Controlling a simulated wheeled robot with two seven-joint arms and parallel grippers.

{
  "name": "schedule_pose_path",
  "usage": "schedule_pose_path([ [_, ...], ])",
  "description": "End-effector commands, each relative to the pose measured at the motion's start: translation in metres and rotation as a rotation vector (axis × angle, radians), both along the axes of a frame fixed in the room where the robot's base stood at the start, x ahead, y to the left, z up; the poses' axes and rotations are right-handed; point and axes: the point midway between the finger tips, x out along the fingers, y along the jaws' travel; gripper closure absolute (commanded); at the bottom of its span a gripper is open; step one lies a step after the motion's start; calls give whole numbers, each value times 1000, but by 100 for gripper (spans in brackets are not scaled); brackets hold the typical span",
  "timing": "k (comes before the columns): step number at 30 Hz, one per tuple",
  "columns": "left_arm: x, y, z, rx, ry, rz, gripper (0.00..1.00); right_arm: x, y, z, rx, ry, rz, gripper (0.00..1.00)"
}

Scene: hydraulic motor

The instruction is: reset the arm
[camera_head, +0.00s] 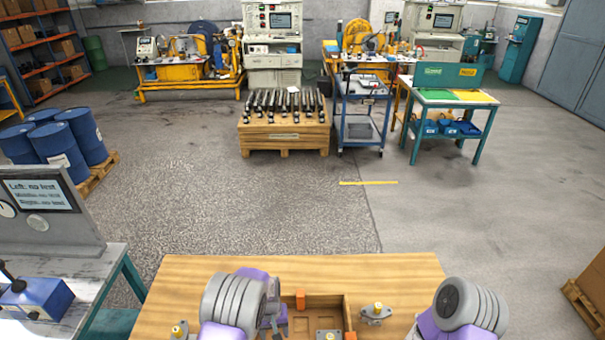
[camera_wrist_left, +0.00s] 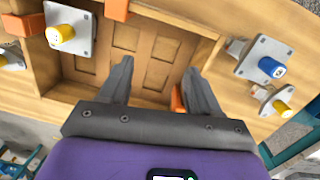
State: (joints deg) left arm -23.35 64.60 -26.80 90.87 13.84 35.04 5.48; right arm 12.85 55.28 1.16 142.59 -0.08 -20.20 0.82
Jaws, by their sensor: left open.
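My left gripper (camera_wrist_left: 157,72) is open, its two dark fingers apart over a wooden tray (camera_wrist_left: 207,48) with recessed compartments. Nothing shows between the fingers. In the head view the left gripper (camera_head: 272,316) is beside the left side of the tray (camera_head: 347,306), partly hidden by my arm. My right arm (camera_head: 465,308) comes in at the lower right; its gripper is out of the picture. A metal plate part with a yellow cap (camera_wrist_left: 62,34) sits at the tray. A blue-capped part (camera_wrist_left: 268,66) and another yellow-capped part (camera_wrist_left: 278,105) lie outside it.
The tray is on a wooden table (camera_head: 400,268), with another yellow-capped part (camera_head: 376,312) right of it. Orange blocks (camera_head: 300,298) are at the tray. A grey bench (camera_head: 70,268) with a sign panel (camera_head: 45,215) stands left.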

Motion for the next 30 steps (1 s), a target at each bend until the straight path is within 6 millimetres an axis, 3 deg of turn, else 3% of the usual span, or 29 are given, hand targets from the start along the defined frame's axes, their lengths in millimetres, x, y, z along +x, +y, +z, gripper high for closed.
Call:
schedule_pose_path([
  [5, -63, 30, -42, -51, 26, 54, 37, -1, 0, 0, 1, 3, 0, 57],
  [9, -126, 36, -61, -124, 16, 81, 37, -1, 0, 0, 0, 2, 0, 57],
  [14, -180, 27, -58, -208, -19, 102, 37, -1, 0, 0, 0, 2, 0, 57],
  [18, -216, 16, -44, -278, -59, 121, 37, -1, 0, 0, 0, 2, 0, 57],
  [20, -229, 11, -35, -309, -79, 128, 37, -1, 0, 0, 0, 2, 0, 57],
  [30, -226, 11, -117, -305, -87, 124, 37, -1, 0, -81, 0, 2, 0, 57],
])
